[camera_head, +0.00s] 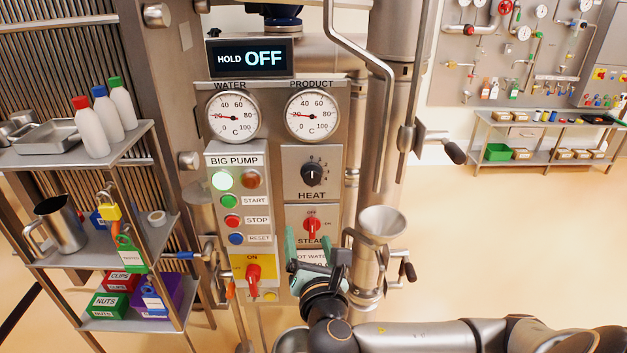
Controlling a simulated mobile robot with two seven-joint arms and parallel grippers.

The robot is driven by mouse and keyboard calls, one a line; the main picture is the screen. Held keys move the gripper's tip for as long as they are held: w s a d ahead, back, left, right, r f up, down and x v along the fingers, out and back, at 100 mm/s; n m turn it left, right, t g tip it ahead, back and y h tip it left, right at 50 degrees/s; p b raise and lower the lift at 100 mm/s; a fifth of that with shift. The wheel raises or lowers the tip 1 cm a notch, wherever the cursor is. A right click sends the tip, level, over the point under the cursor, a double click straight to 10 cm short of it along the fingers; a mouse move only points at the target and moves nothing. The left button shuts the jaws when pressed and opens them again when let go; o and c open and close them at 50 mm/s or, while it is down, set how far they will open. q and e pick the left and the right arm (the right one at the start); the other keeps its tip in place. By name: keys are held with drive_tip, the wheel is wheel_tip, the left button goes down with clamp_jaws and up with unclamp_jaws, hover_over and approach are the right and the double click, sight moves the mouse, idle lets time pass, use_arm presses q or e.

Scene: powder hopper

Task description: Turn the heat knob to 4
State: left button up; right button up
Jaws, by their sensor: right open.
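The heat knob (313,172) is a black dial on a grey plate marked HEAT, right of the middle of the panel. Small numbers surround it, too small for me to read its setting surely. My right gripper (308,240) is low in front of the panel, with teal fingers pointing up. Its fingers stand apart and hold nothing. It is below the heat knob, close to the red steam knob (311,226), and does not touch the heat knob. It covers part of the hot water label (312,257). My left gripper does not show.
The BIG PUMP box (237,200) with lights and buttons is left of the knob. A red handle on a yellow plate (253,275) sits below. A steel funnel (382,222) and pipes stand right of the panel. A shelf (75,150) with bottles is at left.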

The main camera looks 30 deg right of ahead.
sight(312, 180)
wheel_tip(312, 180, up, 4)
drive_tip(key=d+h, duration=0.2)
drive_tip(key=shift+n+t, duration=0.3)
drive_tip(key=shift+n, duration=0.1)
drive_tip(key=p+x, duration=0.1)
drive_tip(key=x, duration=1)
drive_tip(key=shift+w+d+p, duration=0.1)
drive_tip(key=shift+w+p, duration=0.25)
clamp_jaws()
